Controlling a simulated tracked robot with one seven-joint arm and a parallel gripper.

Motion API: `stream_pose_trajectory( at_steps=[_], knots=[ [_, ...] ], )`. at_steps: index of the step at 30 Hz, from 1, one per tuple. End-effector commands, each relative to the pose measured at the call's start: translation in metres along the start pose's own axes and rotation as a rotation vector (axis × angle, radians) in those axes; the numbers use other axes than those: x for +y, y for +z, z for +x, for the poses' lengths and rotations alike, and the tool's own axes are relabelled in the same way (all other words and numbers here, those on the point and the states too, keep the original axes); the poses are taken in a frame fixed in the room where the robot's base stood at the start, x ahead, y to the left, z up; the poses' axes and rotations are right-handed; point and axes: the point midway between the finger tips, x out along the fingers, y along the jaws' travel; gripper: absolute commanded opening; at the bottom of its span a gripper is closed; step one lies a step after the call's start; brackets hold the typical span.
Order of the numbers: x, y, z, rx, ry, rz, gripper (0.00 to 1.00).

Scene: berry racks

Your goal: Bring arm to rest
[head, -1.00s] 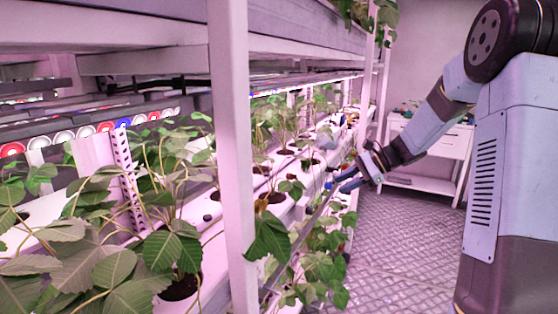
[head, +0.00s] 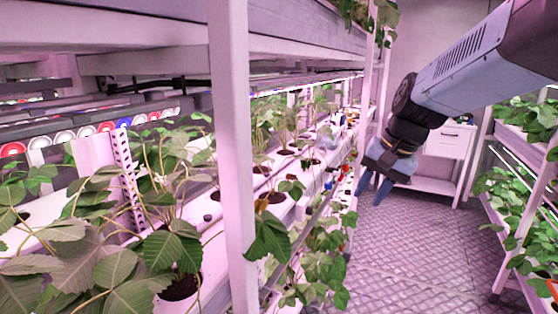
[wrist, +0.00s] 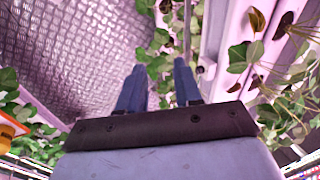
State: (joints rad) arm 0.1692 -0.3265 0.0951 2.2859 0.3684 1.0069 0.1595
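My gripper (head: 374,190) hangs at the end of my arm over the aisle in the head view, just right of the left berry rack. Its two blue fingers point down and stand apart. In the wrist view my gripper (wrist: 160,80) shows its fingers spread with a clear gap and nothing between them. Leaves and the pale rack edge lie beyond the fingertips. My arm reaches in from the upper right of the head view.
The left rack (head: 235,160) carries strawberry plants (head: 165,245) in white gutters. Another planted rack (head: 510,215) stands on the right. A white cabinet (head: 447,142) is at the back. The patterned aisle floor (head: 410,250) is clear.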

Motion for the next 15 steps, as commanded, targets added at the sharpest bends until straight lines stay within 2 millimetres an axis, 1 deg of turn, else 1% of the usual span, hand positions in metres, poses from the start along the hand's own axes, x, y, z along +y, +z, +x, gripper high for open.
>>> stream_pose_trajectory(
  at_steps=[1,6,12,15],
  knots=[
    [0.004,0.01,-0.006,0.029,0.015,-0.041,0.34],
    [0.024,0.038,-0.023,0.119,0.074,-0.174,0.34],
    [0.048,0.068,-0.038,0.222,0.138,-0.325,0.34],
    [0.059,0.079,-0.043,0.263,0.163,-0.385,0.34]
  ],
)
